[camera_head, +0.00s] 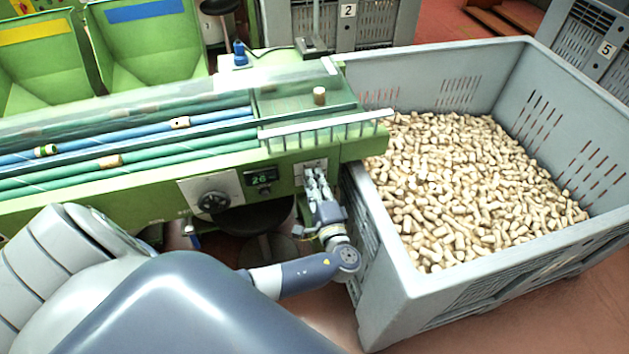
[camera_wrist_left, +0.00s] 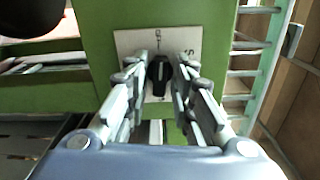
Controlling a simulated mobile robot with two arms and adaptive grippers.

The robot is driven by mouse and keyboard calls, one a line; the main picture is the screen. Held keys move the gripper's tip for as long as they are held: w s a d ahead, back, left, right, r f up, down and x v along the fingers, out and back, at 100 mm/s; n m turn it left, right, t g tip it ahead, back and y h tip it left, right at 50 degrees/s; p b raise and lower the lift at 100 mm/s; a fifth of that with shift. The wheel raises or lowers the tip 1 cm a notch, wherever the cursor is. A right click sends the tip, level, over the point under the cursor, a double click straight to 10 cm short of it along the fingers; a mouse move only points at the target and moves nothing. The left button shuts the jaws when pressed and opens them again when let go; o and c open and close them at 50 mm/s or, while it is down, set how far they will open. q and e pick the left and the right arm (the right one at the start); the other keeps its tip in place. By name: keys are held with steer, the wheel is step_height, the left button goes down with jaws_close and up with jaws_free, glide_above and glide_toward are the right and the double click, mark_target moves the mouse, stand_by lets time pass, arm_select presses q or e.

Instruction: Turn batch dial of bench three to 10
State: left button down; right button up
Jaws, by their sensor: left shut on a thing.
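In the head view my left gripper (camera_head: 316,176) reaches the plate (camera_head: 311,166) at the bench's right end and hides the dial. My right gripper is in neither view.
A small display (camera_head: 261,177) reading about 26 and a black handwheel (camera_head: 213,202) are left of the plate. A large grey crate (camera_head: 400,300) full of corks stands close on the right. A single cork (camera_head: 319,96) stands on the bench top. A dark stool (camera_head: 250,218) is below.

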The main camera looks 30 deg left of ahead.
arm_select(q)
steer(key=m+p, duration=0.9)
steer(key=m, duration=1.3)
steer(key=shift+f+m, duration=0.1)
steer(key=shift+m, duration=0.3)
steer(key=c, duration=1.6)
jaws_free()
steer(key=shift+c, duration=0.2)
steer(key=v, duration=1.2)
